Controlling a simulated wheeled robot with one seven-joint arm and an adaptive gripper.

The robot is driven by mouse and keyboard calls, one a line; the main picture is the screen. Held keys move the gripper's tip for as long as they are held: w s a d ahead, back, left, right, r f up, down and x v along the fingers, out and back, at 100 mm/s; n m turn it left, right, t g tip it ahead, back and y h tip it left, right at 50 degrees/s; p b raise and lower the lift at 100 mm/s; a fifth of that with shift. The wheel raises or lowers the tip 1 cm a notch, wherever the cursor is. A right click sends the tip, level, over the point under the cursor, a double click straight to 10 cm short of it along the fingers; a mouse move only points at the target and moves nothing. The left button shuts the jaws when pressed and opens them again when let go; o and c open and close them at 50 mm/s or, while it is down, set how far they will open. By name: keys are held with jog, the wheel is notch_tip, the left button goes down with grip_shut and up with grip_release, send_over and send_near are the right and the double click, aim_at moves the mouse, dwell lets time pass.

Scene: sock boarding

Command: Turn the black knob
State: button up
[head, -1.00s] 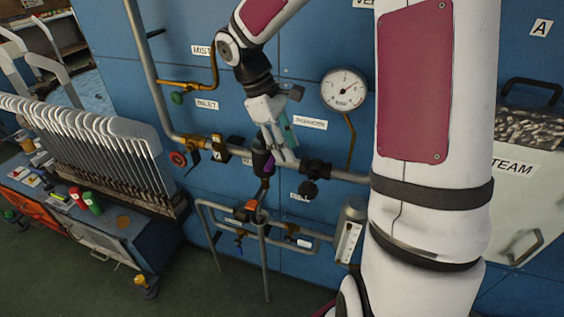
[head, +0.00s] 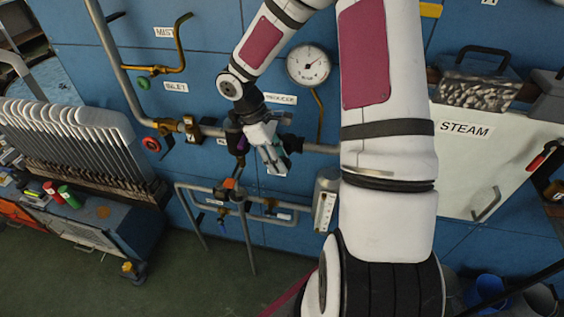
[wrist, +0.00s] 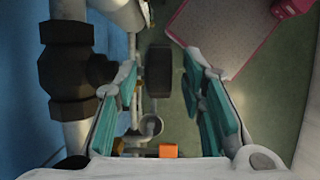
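The black knob (wrist: 158,72) shows in the wrist view as a dark disc seen nearly edge-on, attached toward the black valve body (wrist: 75,75) on a grey pipe. My gripper (wrist: 160,85) is open, with one teal finger pad on each side of the knob. Gaps show between the knob and both pads, so neither seems to touch it. In the head view my gripper (head: 273,158) points down in front of the pipe, below the gauge. It hides the knob there; part of the black valve (head: 291,142) shows beside it.
A round gauge (head: 308,64) hangs above the pipe. A red knob (head: 151,144) and a green knob (head: 143,83) are farther left. Lower pipework (head: 240,195) stands below, and a STEAM box (head: 465,150) is at right.

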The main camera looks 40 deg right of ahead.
jog(key=shift+x, duration=0.9)
grip_shut()
jog(key=p, duration=0.1)
jog(key=t+y+p, duration=0.1)
jog(key=p, duration=0.1)
jog(key=shift+s+r, duration=0.2)
jog(key=shift+s, duration=0.1)
jog(key=shift+t+y+p, duration=0.4)
jog(key=shift+t+p, duration=0.2)
jog(key=shift+w+f, duration=0.15)
